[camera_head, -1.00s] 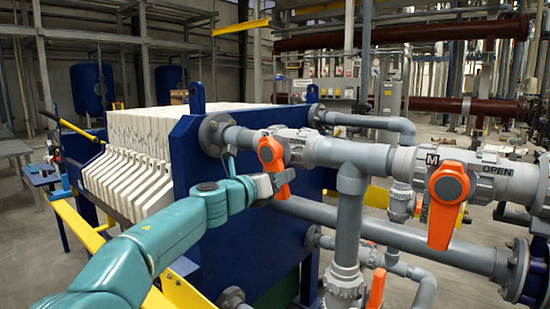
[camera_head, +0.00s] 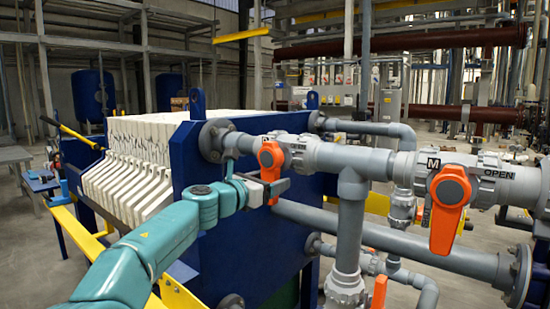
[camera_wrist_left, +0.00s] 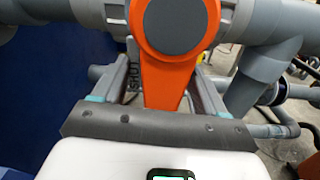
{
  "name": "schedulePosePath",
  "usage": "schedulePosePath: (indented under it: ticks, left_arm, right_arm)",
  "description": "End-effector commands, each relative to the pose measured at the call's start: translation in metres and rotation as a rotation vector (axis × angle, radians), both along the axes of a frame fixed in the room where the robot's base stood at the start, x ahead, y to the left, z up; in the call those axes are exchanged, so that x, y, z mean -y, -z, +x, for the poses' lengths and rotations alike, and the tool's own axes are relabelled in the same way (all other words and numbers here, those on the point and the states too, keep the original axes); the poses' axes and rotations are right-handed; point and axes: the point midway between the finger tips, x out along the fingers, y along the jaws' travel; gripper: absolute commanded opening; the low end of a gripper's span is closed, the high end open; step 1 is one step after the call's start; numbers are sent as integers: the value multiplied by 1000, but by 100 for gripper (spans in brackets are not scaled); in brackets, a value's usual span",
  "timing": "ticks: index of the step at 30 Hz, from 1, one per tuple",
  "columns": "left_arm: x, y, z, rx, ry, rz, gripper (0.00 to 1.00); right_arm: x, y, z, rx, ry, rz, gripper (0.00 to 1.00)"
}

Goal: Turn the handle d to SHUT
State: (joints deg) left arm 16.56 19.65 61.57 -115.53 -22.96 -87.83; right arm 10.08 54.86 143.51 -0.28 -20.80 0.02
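The orange handle (camera_head: 270,155) of the left valve on the grey pipe hangs down with its lower end near my left gripper (camera_head: 271,188). No letter d can be read on it. In the left wrist view the orange handle (camera_wrist_left: 166,75) points down between the two fingers of my left gripper (camera_wrist_left: 163,85). The fingers stand apart on either side of it, and no firm squeeze shows. The word SHUT is partly visible beside the left finger. A second orange handle (camera_head: 449,215), marked M with OPEN beside it, hangs down at the right. My right gripper is not in view.
The blue press plate (camera_head: 230,230) stands behind my left gripper, with white filter plates (camera_head: 130,170) at its left. A grey vertical pipe (camera_head: 350,230) drops between the valves. A lower grey pipe (camera_head: 400,245) runs across. Another orange handle (camera_head: 379,290) is at the bottom.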

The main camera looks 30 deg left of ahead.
Motion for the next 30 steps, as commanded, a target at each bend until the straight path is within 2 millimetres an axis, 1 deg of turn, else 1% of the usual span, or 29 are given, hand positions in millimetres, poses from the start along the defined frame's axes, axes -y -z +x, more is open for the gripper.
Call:
schedulePosePath:
  ticks: [2,6,9,12,15,18,30]
  left_arm:
    - [0,1,-5,1,0,0,72]
    - [-2,4,-27,2,0,0,72]
    - [-3,3,-43,2,0,-1,72]
    - [-4,2,-58,1,1,0,72]
    - [-5,2,-67,0,2,-1,72]
    - [-5,1,-70,0,2,-1,72]
    - [-4,0,-69,0,3,-2,72]
  right_arm:
    - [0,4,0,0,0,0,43]
    - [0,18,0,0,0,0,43]
    - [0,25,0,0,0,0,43]
    - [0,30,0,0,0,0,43]
    - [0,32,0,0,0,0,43]
    - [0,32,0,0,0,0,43]
    - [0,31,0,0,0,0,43]
